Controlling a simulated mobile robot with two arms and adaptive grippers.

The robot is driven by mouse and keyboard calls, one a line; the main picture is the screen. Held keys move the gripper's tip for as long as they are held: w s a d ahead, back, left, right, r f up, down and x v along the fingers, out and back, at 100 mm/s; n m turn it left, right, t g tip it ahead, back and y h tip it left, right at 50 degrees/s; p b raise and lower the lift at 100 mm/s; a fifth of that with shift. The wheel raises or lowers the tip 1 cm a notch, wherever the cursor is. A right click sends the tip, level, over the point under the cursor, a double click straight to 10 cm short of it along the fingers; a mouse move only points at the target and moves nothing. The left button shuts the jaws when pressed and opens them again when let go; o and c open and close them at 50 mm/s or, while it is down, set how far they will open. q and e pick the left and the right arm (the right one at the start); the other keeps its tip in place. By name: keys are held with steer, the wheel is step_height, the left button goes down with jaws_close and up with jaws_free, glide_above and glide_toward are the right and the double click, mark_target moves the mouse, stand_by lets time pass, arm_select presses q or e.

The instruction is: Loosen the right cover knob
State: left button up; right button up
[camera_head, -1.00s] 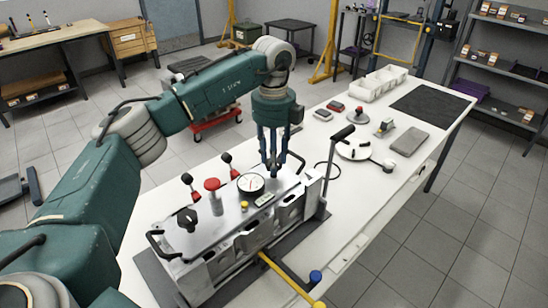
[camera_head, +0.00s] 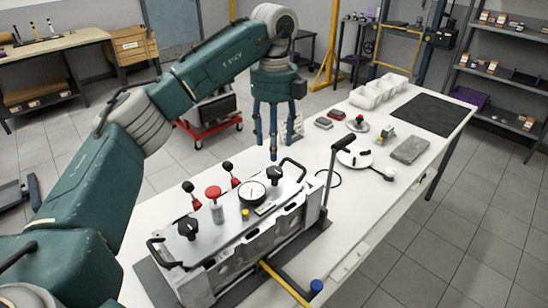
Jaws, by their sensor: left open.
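The engine block (camera_head: 262,240) lies on the white bench with a flat grey cover on top. The right cover knob (camera_head: 274,173) is black and sits at the cover's right end, near a black handle. A similar black left knob (camera_head: 187,226) sits at the left end. My left gripper (camera_head: 273,147) is open and empty above the right knob, its fingers pointing down. The fingertips look clear of the knob, though one finger comes close to it in the picture. I cannot tell how tight the knob is. My right gripper is not in view.
Between the knobs stand a dial gauge (camera_head: 252,192), a red-topped post (camera_head: 214,203) and two levers with black ball tops (camera_head: 227,167). A black-topped upright post (camera_head: 333,180) rises at the block's right end. A yellow bar (camera_head: 285,283) sticks out in front.

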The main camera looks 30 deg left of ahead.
arm_select(q)
step_height(320, 180, up, 4)
steer(key=shift+f, duration=0.1)
stand_by(0.5)
